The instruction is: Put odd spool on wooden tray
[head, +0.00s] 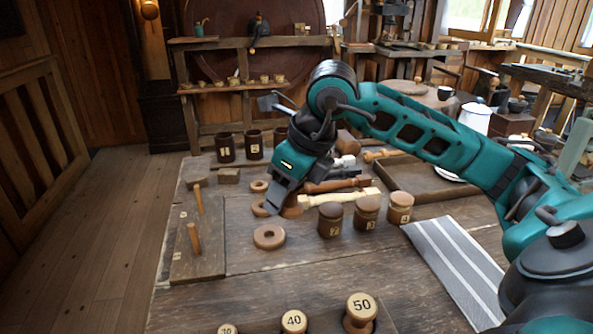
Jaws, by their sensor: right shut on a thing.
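My right gripper (279,207) is low over the middle of the workbench, pointing down. It is shut on a small reddish-brown turned piece (292,209), mostly hidden by the fingers; I cannot tell if this is the odd spool. Pale spools numbered 50 (360,308), 40 (293,321) and 30 (228,329) stand at the front edge, cut off below. A shallow brown wooden tray (432,197) lies at the back right, partly behind my right arm. My left gripper is not in view.
Wooden rings (269,237) lie by the gripper. Lidded jars (330,220) and turned spindles (350,197) are to its right. A board with upright pegs (194,240) is at left. A striped cloth (455,262) lies at right. The front middle of the bench is clear.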

